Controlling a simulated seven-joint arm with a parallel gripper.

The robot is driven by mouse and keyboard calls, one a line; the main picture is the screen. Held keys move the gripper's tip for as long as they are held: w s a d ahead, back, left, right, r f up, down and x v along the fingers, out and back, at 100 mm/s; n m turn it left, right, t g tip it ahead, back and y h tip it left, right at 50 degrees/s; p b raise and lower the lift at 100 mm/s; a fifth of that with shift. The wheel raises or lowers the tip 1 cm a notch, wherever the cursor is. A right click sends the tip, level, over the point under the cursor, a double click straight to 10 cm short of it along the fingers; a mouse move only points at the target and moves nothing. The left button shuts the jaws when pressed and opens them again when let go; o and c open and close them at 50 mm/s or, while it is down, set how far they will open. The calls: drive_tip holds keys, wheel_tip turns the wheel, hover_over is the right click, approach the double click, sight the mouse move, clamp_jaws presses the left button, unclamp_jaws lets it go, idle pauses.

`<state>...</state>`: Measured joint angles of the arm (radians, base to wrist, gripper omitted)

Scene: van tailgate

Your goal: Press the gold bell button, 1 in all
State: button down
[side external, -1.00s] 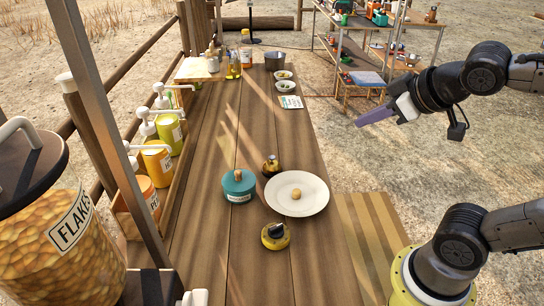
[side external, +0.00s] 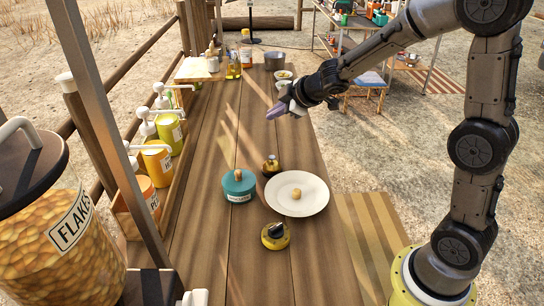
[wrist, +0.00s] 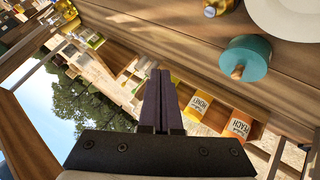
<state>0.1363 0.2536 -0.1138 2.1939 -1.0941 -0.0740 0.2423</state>
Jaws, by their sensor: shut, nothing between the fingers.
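A small gold dome-shaped piece with a dark top (side external: 271,165) stands on the wooden table, just beyond the gap between teal pot and white plate. It also shows cut off at the top edge of the wrist view (wrist: 221,6). A second yellow-gold round piece with a black top (side external: 275,236) sits nearer the camera, below the plate. I cannot tell for sure which is the bell. My gripper (side external: 272,113) is above the table's far right part, beyond both gold pieces and apart from them. Its purple fingers (wrist: 160,78) are shut together and empty.
The teal lidded pot (side external: 238,187) and white plate (side external: 310,186) with a small round item stand close to the gold pieces. A row of pump bottles (side external: 156,160) lines the left edge. Small bowls (side external: 284,75) stand at the far end.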

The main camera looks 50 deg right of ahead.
drive_tip(key=shift+d+f, duration=0.15)
drive_tip(key=shift+f, duration=0.4)
drive_tip(key=shift+d+f, duration=0.15)
drive_tip(key=shift+f, duration=0.4)
drive_tip(key=shift+f, duration=0.15)
hover_over(276, 164)
drive_tip(key=shift+f, duration=4.25)
drive_tip(key=shift+f, duration=0.15)
drive_tip(key=shift+w+f, duration=0.1)
drive_tip(key=shift+f, duration=0.15)
drive_tip(key=shift+f, duration=0.55)
drive_tip(key=shift+r, duration=0.95)
drive_tip(key=shift+r, duration=0.1)
